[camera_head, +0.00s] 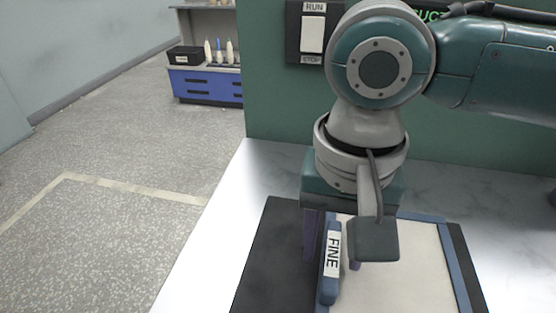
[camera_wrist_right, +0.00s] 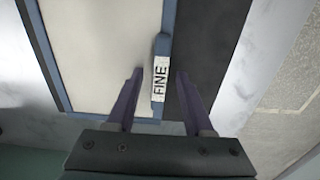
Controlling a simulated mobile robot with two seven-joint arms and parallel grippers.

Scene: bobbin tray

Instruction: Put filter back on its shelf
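The filter (camera_head: 415,272) is a flat pale panel in a blue frame, lying at the front of the marble-topped counter. It also shows in the right wrist view (camera_wrist_right: 100,45). Its blue handle (camera_head: 327,290) with a white FINE label runs along the filter's left edge in the head view. My right gripper (camera_head: 333,248) points down over the handle. In the right wrist view its two purple fingers (camera_wrist_right: 159,76) stand on either side of the handle (camera_wrist_right: 162,48), with a gap on each side. My left gripper is out of view.
A dark flat surface (camera_head: 262,262) lies under and beside the filter on the pale counter (camera_head: 228,210). A green wall with a RUN/STOP switch (camera_head: 312,35) rises behind. A blue-drawered bench (camera_head: 207,87) with bottles stands far left across open floor.

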